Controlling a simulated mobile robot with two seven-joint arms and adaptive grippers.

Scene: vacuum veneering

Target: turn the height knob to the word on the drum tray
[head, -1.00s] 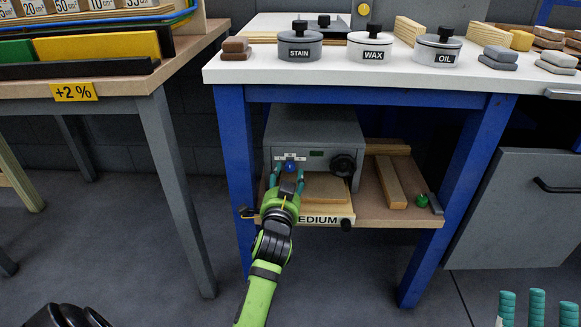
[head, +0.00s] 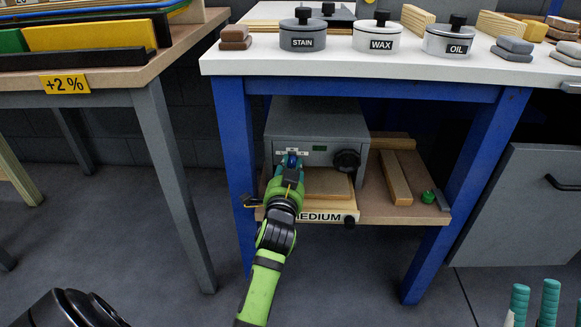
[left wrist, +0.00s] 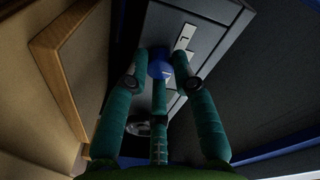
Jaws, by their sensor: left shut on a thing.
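A grey drum machine (head: 320,124) stands on the shelf under the white-topped bench. Its blue knob (head: 291,159) has small white plates above it, too small to read. My left gripper (head: 289,164) is shut on this knob, its teal fingers around it; the left wrist view also shows the blue knob (left wrist: 160,66) between the fingers. Below, the drum tray (head: 324,217) reads MEDIUM on its front, the gripper partly covering its left end. My right gripper (head: 535,302) shows at the lower right edge, fingers spread and empty.
A black knob (head: 346,160) is on the machine's right front. Wood strips (head: 396,176) and a small green item (head: 428,197) lie on the shelf to the right. Blue bench legs (head: 236,150) flank the shelf. STAIN, WAX and OIL tins (head: 376,42) stand on top.

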